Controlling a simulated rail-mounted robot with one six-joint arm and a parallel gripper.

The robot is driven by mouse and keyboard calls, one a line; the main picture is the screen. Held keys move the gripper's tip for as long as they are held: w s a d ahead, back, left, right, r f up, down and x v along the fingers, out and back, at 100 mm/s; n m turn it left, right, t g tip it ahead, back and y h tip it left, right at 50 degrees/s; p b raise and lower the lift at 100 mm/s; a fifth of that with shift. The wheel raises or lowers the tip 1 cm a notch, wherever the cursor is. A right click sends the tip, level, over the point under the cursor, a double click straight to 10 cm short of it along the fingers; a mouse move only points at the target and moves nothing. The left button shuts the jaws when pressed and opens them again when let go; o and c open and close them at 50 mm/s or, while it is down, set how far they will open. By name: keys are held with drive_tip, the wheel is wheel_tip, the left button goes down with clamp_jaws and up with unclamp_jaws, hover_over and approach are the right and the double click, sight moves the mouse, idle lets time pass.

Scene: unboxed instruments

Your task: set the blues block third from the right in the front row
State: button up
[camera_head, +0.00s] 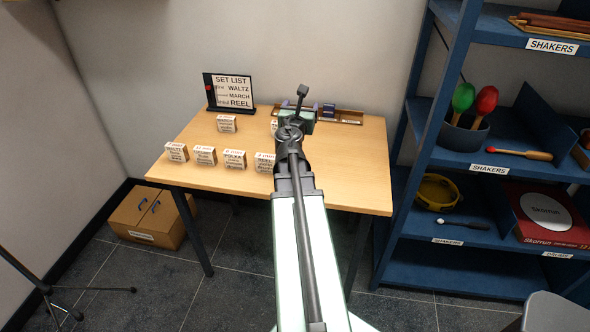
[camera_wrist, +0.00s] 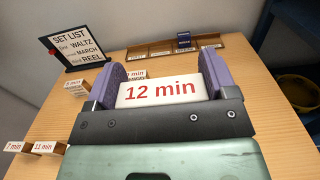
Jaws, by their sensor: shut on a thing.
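In the head view, a front row along the table's near left edge shows the waltz block (camera_head: 176,152), a second block (camera_head: 205,155), a third block (camera_head: 234,160) and a fourth block (camera_head: 264,162) partly beside my arm.
A set list sign (camera_head: 231,92) stands at the back left of the table (camera_head: 350,180). One block (camera_head: 226,123) sits before it; another (camera_head: 274,125) is partly hidden by my arm. A wooden rack (camera_wrist: 160,52) lies along the back. Blue shelves (camera_head: 415,150) stand close on the right.

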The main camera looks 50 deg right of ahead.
wheel_tip(320, 180, down, 19)
drive_tip(key=b, duration=1.7)
drive_tip(key=shift+w, duration=0.1)
drive_tip(key=shift+r, duration=0.35)
drive_tip(key=shift+f, duration=0.2)
drive_tip(key=o, duration=0.9)
drive_tip(key=shift+c, duration=0.2)
drive_tip(key=shift+r, duration=0.1)
